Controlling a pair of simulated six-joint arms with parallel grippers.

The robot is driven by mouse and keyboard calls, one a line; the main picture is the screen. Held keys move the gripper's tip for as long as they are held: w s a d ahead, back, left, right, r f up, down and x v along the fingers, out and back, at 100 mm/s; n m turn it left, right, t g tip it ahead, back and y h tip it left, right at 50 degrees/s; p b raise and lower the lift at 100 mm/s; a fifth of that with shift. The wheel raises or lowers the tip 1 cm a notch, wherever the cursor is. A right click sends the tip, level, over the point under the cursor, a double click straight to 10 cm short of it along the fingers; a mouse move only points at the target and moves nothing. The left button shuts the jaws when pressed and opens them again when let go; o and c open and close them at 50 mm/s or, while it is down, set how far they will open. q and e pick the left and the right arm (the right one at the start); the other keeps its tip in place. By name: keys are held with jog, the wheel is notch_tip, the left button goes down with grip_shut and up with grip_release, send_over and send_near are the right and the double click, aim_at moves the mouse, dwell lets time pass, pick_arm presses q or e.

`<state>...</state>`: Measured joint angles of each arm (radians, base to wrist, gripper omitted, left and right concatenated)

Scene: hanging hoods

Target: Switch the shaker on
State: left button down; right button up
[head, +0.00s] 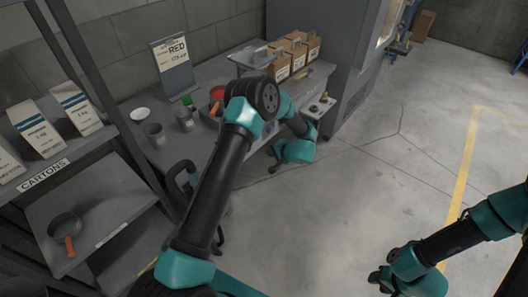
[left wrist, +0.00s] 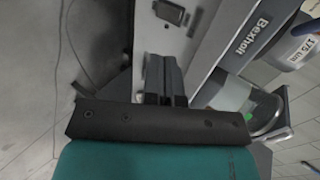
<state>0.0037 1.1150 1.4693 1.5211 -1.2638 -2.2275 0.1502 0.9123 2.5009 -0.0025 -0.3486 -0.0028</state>
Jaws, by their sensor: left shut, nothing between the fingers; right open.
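A small dark rectangular switch panel (left wrist: 170,12) sits on a grey face at the top of that view. My left gripper (left wrist: 165,62) is shut and empty, its fingertips just below the panel in the picture, with a visible gap. In the head view my left gripper (head: 273,168) is low in front of the bench, and my arm hides most of the shaker. My right gripper (head: 376,281) is open and empty over the floor at lower right.
A shelf rack (head: 90,215) with cartons stands at left. A grey cabinet (head: 350,70) stands behind.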

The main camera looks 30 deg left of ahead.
pick_arm(q)
jog(key=shift+v, duration=0.85)
jog(key=shift+w+d+f, duration=0.1)
jog(key=shift+d+f, duration=0.05)
jog(key=shift+f, duration=0.6)
jog(key=r+x, duration=0.1)
jog(key=x, duration=1.2)
jog(key=shift+a, duration=0.6)
jog(key=shift+a, duration=0.1)
